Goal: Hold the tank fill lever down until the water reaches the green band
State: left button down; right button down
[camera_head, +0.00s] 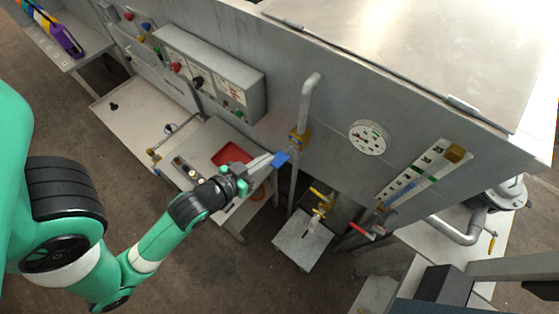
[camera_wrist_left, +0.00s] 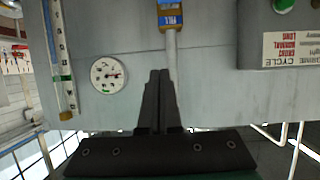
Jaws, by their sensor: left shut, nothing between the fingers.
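The tank fill lever has a blue grip (camera_head: 281,158) and sits beside the brass valve on a vertical grey pipe. My left gripper (camera_head: 268,162) is shut and empty, its fingertips close to the blue grip; I cannot tell whether they touch. In the left wrist view the shut fingers (camera_wrist_left: 160,75) stand beside the pipe, with a blue FILL label (camera_wrist_left: 172,20) beyond them. The level gauge strip (camera_head: 425,172) has a green band and is also in the left wrist view (camera_wrist_left: 60,55). My right gripper is out of view.
A round dial (camera_head: 368,137) is on the tank wall between pipe and gauge strip. A control box (camera_head: 210,75) with knobs is at upper left. A red tray (camera_head: 232,155) lies on the bench below, and a red-handled valve (camera_head: 367,229) is at lower right.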

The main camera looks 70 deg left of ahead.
pick_arm(q)
jog(key=shift+s+a+f+g, duration=0.2)
jog(key=shift+s+f+g, duration=0.3)
jog(key=shift+s+f, duration=0.65)
send_over(275, 163)
jog(key=w, duration=0.1)
jog(key=f, duration=0.2)
jog(key=f+b, duration=0.1)
jog(key=f, duration=0.1)
jog(key=shift+a+f, duration=0.1)
jog(key=shift+a, duration=0.2)
jog(key=f, duration=0.3)
jog(key=shift+s+d, duration=0.3)
jog(key=shift+s, duration=0.1)
jog(key=shift+f, duration=0.5)
